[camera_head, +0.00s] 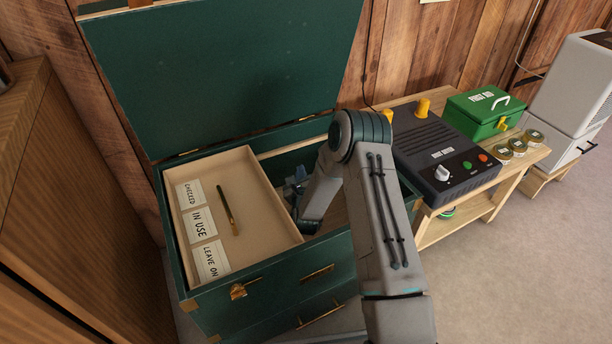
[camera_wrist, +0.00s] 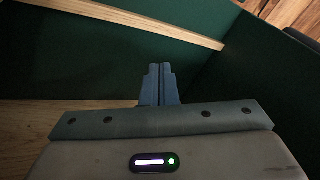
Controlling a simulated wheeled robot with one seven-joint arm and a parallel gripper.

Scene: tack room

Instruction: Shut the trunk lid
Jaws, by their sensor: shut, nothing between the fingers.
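The green trunk (camera_head: 245,287) stands in the middle left of the head view, with brass fittings on its front. Its lid (camera_head: 230,65) is raised, tilted up at the back against the wooden wall. A tan tray (camera_head: 260,220) fills the left part of the trunk's opening. My gripper (camera_head: 298,180) is down inside the trunk's opening, right of the tray, partly hidden by my arm. In the wrist view its fingers (camera_wrist: 159,85) are pressed together with nothing between them. A pale wooden strip (camera_wrist: 130,20) and dark green inner walls (camera_wrist: 90,65) lie beyond them.
The tray holds labels (camera_head: 202,222) and a slim brass-coloured item (camera_head: 228,210). To the right, a wooden bench (camera_head: 455,228) bears a dark control box (camera_head: 440,150), a green first aid box (camera_head: 484,108) and small round tins (camera_head: 517,148). A wooden cabinet (camera_head: 70,200) stands close at left.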

